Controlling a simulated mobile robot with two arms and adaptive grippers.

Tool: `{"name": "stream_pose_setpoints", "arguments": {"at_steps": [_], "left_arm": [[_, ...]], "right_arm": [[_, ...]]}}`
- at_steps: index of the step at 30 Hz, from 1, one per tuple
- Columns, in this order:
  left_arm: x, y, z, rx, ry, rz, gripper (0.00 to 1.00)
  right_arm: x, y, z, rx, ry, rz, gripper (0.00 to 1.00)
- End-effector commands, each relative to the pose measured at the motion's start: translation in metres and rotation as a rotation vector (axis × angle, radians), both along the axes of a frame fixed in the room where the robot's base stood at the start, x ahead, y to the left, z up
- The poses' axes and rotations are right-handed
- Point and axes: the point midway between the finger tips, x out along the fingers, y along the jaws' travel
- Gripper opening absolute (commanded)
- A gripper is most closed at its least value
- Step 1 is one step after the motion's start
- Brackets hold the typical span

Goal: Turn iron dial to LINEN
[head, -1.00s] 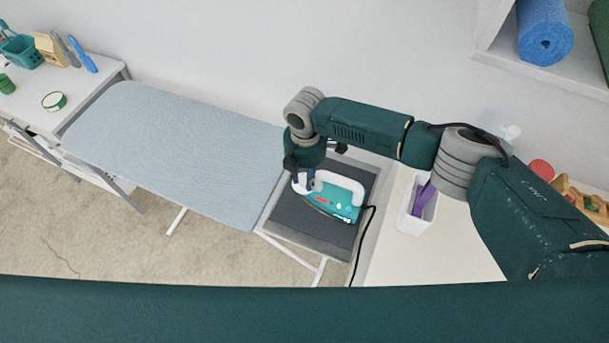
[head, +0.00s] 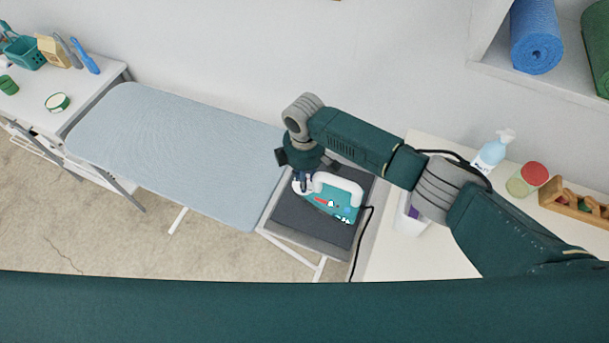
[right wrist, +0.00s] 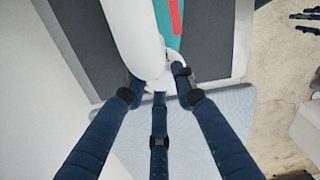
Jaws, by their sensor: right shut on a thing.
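A teal and white iron (head: 345,206) lies on the dark rest pad (head: 300,221) at the right end of the ironing board. Its white handle arches over the teal body. My right gripper (head: 303,187) is at the iron's left end. In the right wrist view its three dark blue fingers (right wrist: 160,85) close around a small white round part of the iron (right wrist: 160,83), which looks like the dial. The fingers hide most of the dial, and no setting marks are readable. The iron also shows in the right wrist view (right wrist: 130,40). My left gripper is not in view.
The light blue ironing board (head: 170,150) stretches left. A black cord (head: 362,240) runs from the iron. On the right, a white counter (head: 400,262) holds a white bin (head: 408,218), a pump bottle (head: 492,152) and a red-lidded jar (head: 528,178). A wall stands behind.

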Motion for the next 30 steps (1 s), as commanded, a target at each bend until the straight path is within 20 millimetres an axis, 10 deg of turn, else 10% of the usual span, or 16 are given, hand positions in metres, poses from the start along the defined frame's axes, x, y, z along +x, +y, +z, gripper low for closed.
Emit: {"name": "stream_pose_setpoints", "arguments": {"at_steps": [20,21,23,30], "left_arm": [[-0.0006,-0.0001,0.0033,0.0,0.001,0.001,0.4],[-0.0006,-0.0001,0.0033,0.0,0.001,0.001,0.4],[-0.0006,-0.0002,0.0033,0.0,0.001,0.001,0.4],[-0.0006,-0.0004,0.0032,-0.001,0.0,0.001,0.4]], "right_arm": [[0.0012,0.0013,0.0018,0.002,-0.003,-0.068,0.0],[0.0012,0.0013,0.0018,0.002,-0.003,-0.067,0.32],[0.0011,0.0012,0.0017,0.002,-0.002,-0.067,0.44],[0.0005,0.0007,0.0008,0.001,-0.001,-0.067,0.45]]}}
